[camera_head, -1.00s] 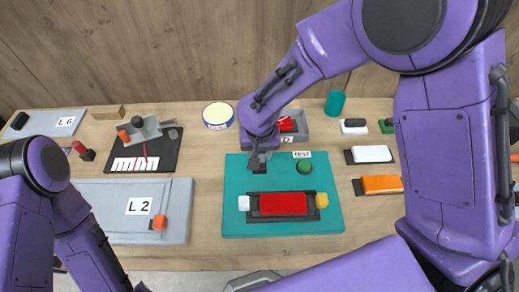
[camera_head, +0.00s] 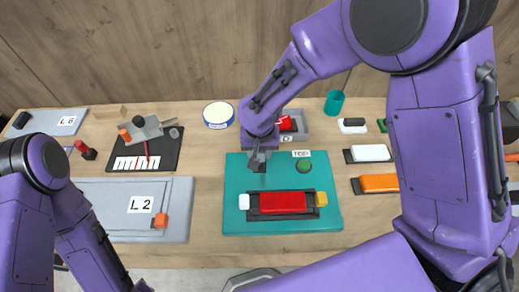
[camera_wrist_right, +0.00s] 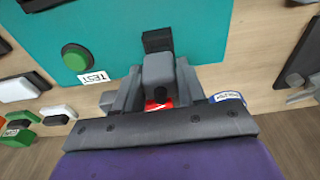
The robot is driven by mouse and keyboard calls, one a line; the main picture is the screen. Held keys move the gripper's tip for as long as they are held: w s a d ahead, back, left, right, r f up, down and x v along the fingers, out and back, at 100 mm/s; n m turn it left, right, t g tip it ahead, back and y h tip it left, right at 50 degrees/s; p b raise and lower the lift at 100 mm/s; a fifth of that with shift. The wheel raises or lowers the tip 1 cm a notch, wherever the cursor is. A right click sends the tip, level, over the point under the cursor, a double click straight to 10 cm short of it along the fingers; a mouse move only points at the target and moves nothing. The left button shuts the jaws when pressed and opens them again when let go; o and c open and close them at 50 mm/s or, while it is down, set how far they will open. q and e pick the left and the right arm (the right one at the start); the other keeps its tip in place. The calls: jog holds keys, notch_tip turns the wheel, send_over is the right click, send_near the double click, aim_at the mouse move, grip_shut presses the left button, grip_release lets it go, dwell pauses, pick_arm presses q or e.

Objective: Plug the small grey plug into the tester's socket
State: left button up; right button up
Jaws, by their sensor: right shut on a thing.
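The teal tester board (camera_head: 235,195) lies in the middle of the table, with a green button (camera_head: 304,166) beside a TEST label. A black socket block (camera_head: 259,168) is near its back left; it also shows in the right wrist view (camera_wrist_right: 157,40). My right gripper (camera_head: 258,157) points down at the socket. It is shut on the small grey plug (camera_wrist_right: 159,72), which sits between the fingers, right at the socket block. Whether the plug's tip is inside the socket I cannot tell. My left arm shows at the left, but its gripper is out of frame.
A red block (camera_head: 283,202) sits in a black holder on the board. Behind my right gripper stand a grey tray (camera_head: 302,130) with a red thing, a round white-topped tin (camera_head: 217,115) and a teal cup (camera_head: 335,103). A grey L2 panel (camera_head: 110,222) lies left.

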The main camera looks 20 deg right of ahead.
dwell(0.3)
jog(key=shift+r+p, duration=0.1)
jog(key=shift+p, duration=0.35)
jog(key=shift+f+b, duration=0.7)
jog(key=shift+f, duration=1.05)
jog(key=o, duration=1.1)
jog(key=shift+o, duration=0.2)
jog(key=shift+r, duration=0.15)
notch_tip(320, 180, up, 10)
jog(key=s+b, duration=0.1)
jog(key=shift+s+a+r, duration=0.15)
